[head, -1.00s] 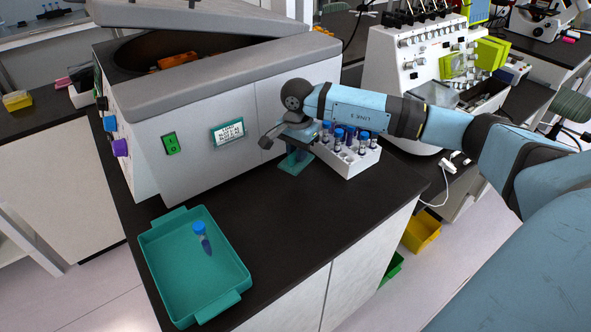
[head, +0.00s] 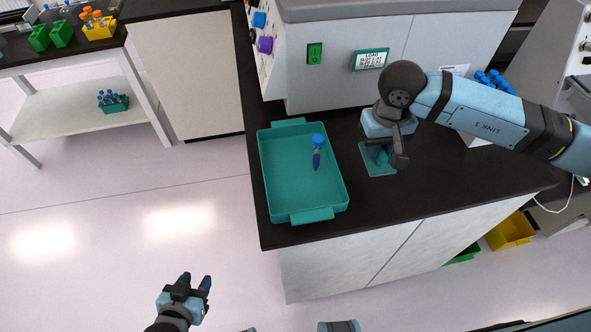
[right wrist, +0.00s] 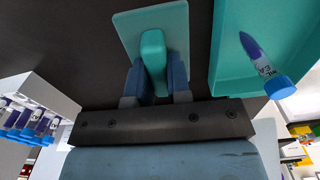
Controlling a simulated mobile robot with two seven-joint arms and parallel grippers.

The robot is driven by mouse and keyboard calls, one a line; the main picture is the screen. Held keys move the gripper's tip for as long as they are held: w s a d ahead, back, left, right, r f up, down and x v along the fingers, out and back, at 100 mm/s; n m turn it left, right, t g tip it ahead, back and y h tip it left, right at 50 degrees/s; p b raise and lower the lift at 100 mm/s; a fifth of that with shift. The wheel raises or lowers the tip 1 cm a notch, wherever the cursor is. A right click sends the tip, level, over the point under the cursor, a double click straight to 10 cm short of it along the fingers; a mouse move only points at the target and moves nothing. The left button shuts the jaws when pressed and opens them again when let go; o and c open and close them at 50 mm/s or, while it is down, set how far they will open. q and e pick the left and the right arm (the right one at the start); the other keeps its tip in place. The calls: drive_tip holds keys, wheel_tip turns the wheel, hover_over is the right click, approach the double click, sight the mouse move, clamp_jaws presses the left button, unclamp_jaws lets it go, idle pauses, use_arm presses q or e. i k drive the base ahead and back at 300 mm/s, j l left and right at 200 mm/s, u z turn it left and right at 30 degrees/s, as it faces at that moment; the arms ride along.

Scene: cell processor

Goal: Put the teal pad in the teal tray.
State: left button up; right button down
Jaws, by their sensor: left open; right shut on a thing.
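The teal pad (head: 379,168) is a flat square plate with a raised grip block (right wrist: 153,60). My right gripper (head: 383,152) is shut on that block, one finger on each side in the right wrist view. The pad is over the dark counter, just right of the teal tray; I cannot tell whether it touches the counter. The teal tray (head: 275,190) lies at the counter's left corner and shows at the upper right of the wrist view (right wrist: 230,75). A blue-capped tube (head: 317,155) lies in it. My left gripper (head: 197,284) is open and empty, low over the floor.
A white rack of blue-capped tubes (right wrist: 40,100) is on the counter at the right, partly behind my right arm. The counter front (head: 450,190) is clear.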

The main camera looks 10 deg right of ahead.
sight(284, 176)
drive_tip(key=j+z, duration=0.3)
drive_tip(key=j, duration=0.55)
drive_tip(key=j+z, duration=0.15)
drive_tip(key=j, duration=0.2)
drive_tip(key=i+j+z, duration=0.1)
drive_tip(key=j, duration=0.3)
drive_tip(key=i, duration=0.3)
